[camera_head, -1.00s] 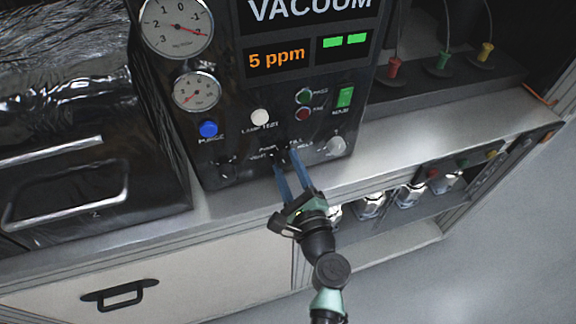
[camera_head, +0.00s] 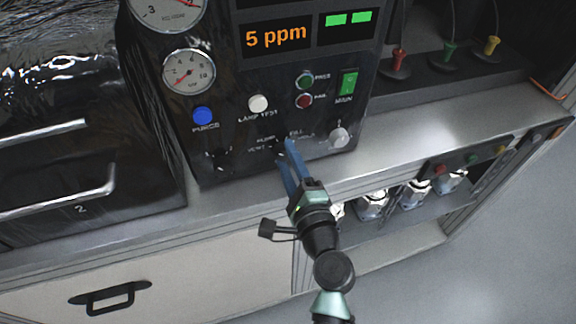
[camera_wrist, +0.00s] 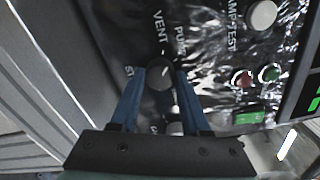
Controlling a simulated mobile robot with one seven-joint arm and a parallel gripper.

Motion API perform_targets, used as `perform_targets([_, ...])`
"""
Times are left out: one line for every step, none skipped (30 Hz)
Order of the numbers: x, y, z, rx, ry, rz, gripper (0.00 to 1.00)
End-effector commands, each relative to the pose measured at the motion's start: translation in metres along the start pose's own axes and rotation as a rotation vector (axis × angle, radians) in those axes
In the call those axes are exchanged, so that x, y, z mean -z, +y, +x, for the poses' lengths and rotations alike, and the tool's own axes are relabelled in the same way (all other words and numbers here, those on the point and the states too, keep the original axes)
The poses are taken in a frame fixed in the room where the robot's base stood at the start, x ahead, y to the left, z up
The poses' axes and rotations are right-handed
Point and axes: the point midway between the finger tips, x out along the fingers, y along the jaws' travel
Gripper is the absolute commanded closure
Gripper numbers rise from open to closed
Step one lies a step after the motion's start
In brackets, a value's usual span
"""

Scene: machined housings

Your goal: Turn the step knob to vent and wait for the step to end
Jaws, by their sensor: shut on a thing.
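The step knob (camera_wrist: 159,78) is a dark round knob between my blue fingers in the wrist view. My gripper (camera_wrist: 161,74) is shut on it, one finger on each side. The word VENT is printed just beyond the knob, with PUMP to its right. A small pale mark shows on the knob, but I cannot tell which label it points to. In the head view my gripper (camera_head: 285,147) reaches the lower panel and its fingers largely hide the knob. The orange display (camera_head: 276,38) reads 5 ppm.
The black panel also carries a blue purge button (camera_head: 202,116), a white lamp test button (camera_head: 258,103), a green main switch (camera_head: 348,83) and a pale knob (camera_head: 339,136) to the right. A metal ledge (camera_head: 395,165) runs below.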

Motion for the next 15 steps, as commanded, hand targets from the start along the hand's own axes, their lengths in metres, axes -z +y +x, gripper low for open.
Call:
perform_targets([0.0018, 0.0035, -0.0001, 0.002, 0.000, -0.040, 1.00])
perform_targets([0.0019, 0.0036, -0.0001, 0.002, 0.001, -0.063, 1.00])
perform_targets([0.0018, 0.0033, -0.0001, 0.002, 0.001, -0.095, 1.00])
perform_targets([0.0017, 0.0030, -0.0001, 0.002, 0.001, -0.118, 1.00])
perform_targets([0.0016, 0.0029, -0.0001, 0.002, 0.001, -0.138, 1.00])
perform_targets([0.0016, 0.0030, 0.0000, 0.001, 0.001, -0.166, 1.00])
perform_targets([0.0014, 0.0027, 0.0000, 0.002, 0.001, -0.186, 1.00])
perform_targets([0.0012, 0.0024, 0.0000, 0.002, 0.000, -0.204, 1.00])
perform_targets([0.0010, 0.0023, 0.0000, 0.001, 0.000, -0.227, 1.00])
perform_targets([0.0009, 0.0023, 0.0000, 0.001, 0.000, -0.242, 1.00])
perform_targets([0.0008, 0.0023, 0.0000, 0.000, 0.000, -0.257, 1.00])
perform_targets([0.0008, 0.0021, 0.0000, 0.000, 0.000, -0.276, 1.00])
perform_targets([0.0007, 0.0018, 0.0000, 0.000, 0.000, -0.288, 1.00])
perform_targets([0.0005, 0.0015, 0.0000, 0.000, 0.000, -0.298, 1.00])
perform_targets([0.0004, 0.0012, 0.0000, 0.000, 0.000, -0.311, 1.00])
